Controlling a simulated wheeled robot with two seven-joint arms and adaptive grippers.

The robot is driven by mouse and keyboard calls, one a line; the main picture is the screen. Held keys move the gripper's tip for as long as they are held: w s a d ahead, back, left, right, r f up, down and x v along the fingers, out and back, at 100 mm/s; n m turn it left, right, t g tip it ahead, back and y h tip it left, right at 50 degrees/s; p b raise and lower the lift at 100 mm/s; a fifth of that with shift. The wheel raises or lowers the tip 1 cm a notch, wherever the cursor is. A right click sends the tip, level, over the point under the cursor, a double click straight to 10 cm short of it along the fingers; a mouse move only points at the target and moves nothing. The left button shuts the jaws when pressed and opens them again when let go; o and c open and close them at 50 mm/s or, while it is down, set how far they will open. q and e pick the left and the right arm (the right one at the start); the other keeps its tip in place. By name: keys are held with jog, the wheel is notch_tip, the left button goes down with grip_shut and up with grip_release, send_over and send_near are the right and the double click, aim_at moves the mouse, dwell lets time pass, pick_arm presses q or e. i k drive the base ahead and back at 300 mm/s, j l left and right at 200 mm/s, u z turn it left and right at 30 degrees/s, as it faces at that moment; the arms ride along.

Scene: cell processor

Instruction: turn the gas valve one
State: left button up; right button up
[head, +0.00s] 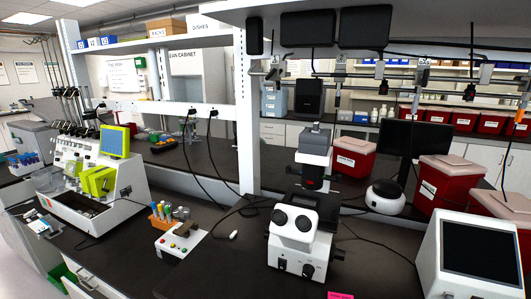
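No part is marked as the gas valve, and I cannot tell which one it is. Several small grey fittings, one of them at the left (275,70), sit in a row along the rail under the upper shelf (380,12). They are too small to tell whether any is a valve or how it is turned. A white cell processor (125,185) with a green-framed screen (115,141) stands on the left bench; a small dark knob-like part (126,191) is on its side. Neither of my grippers is in view.
A white microscope (295,240) stands at the front middle of the dark bench (210,268). A small button box (181,241), an orange tube rack (160,217), red bins (450,185) and a white screen unit (475,255) surround it. Black cables cross the bench. Its front left is fairly clear.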

aim_at(271, 73)
jog(key=i+z, duration=0.25)
jog(key=z, duration=0.2)
jog(key=i+z, duration=0.25)
jog(key=z, duration=0.15)
jog(key=j, duration=0.05)
